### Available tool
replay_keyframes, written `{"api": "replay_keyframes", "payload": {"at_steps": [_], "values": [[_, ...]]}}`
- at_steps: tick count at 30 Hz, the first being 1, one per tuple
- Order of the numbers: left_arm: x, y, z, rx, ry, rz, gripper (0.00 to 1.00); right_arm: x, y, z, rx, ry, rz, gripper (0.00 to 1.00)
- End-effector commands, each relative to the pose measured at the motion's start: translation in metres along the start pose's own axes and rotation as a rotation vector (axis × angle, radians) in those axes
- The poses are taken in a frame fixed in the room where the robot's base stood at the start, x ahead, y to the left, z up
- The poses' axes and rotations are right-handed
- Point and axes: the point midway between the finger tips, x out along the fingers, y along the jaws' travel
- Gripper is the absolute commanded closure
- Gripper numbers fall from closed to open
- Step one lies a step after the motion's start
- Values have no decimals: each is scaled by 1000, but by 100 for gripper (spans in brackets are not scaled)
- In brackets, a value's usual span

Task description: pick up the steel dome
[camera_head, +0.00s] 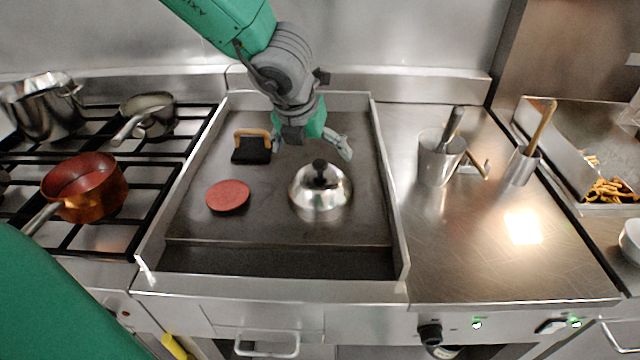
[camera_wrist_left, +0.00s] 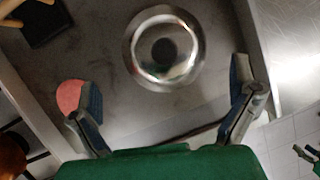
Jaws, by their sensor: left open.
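The steel dome (camera_head: 320,190) sits on the flat griddle, right of its middle. It is shiny, with a black knob on top. In the left wrist view the dome (camera_wrist_left: 164,46) lies ahead of my fingers, centred between them and apart from both. My left gripper (camera_head: 312,150) is above the griddle, behind and over the dome in the head view. It is open and empty; its two fingers also show in the left wrist view (camera_wrist_left: 165,107). My right gripper cannot be made out in the head view.
A red patty (camera_head: 228,196) and a black press with a wooden handle (camera_head: 252,146) lie on the griddle (camera_head: 200,258), which has raised walls. A copper pan (camera_head: 85,187) stands on the left burners. Steel containers with utensils (camera_head: 440,158) stand on the right counter.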

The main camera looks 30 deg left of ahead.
Motion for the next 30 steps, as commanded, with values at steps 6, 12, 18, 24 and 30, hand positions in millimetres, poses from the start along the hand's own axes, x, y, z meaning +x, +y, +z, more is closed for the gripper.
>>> {"api": "replay_keyframes", "payload": {"at_steps": [6,12,18,24,30], "values": [[19,-4,-1,4,-3,4,0,5,0,0,0,1,0,60],[44,-2,-2,4,-1,8,0,9,0,0,0,1,0,60],[69,1,-1,2,0,2,0,13,0,0,0,1,0,60],[71,2,-1,1,-1,0,0,13,0,0,0,1,0,60],[71,1,-1,2,-1,2,46,13,0,0,0,1,0,60]]}}
